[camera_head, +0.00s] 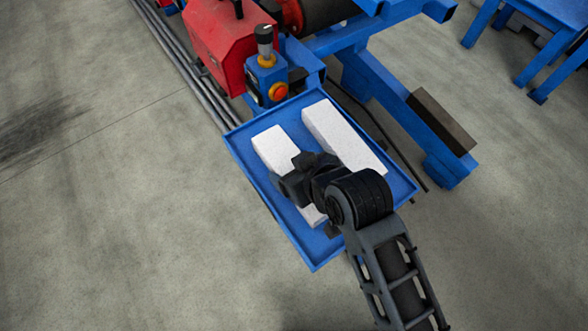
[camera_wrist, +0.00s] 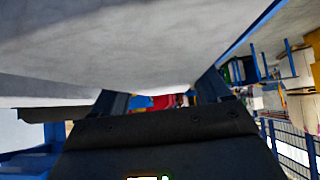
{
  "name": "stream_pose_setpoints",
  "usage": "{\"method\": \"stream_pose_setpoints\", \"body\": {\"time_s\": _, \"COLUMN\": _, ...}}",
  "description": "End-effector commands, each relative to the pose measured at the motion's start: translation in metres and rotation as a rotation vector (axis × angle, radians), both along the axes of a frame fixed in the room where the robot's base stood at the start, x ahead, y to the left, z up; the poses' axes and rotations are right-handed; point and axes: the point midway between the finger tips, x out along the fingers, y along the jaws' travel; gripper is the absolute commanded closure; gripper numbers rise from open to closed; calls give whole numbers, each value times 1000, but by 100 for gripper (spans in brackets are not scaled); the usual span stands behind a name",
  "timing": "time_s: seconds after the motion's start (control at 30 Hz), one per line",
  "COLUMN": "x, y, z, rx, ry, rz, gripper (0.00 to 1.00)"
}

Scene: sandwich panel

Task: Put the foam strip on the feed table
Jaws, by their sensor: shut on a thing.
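Two white foam strips lie side by side over a blue rimmed table. My gripper (camera_head: 296,183) is at the left foam strip (camera_head: 274,149) and shut on it, covering its middle. The near end of that strip shows below my gripper. I cannot tell whether it rests on the table or is slightly raised. The right foam strip (camera_head: 343,137) lies on the blue table (camera_head: 302,246), apart from my gripper. In the wrist view, the held strip (camera_wrist: 130,45) fills the top, with my gripper's fingers (camera_wrist: 163,96) at its lower edge.
A red machine housing (camera_head: 222,40) and a blue control box with an orange-red button (camera_head: 278,91) stand just behind the table. A blue frame (camera_head: 385,80) is at the upper right. Grey floor is clear at left.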

Motion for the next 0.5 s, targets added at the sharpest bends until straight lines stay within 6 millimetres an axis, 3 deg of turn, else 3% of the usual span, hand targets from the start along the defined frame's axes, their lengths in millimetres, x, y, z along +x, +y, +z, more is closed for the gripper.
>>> {"method": "stream_pose_setpoints", "body": {"time_s": 0.1, "x": 0, "y": 0, "z": 0, "rx": 0, "ry": 0, "rz": 0, "gripper": 59}}
{"method": "stream_pose_setpoints", "body": {"time_s": 0.33, "x": 0, "y": 0, "z": 3, "rx": 1, "ry": -1, "rz": 0, "gripper": 59}}
{"method": "stream_pose_setpoints", "body": {"time_s": 0.5, "x": 1, "y": 0, "z": 17, "rx": 2, "ry": -3, "rz": 0, "gripper": 59}}
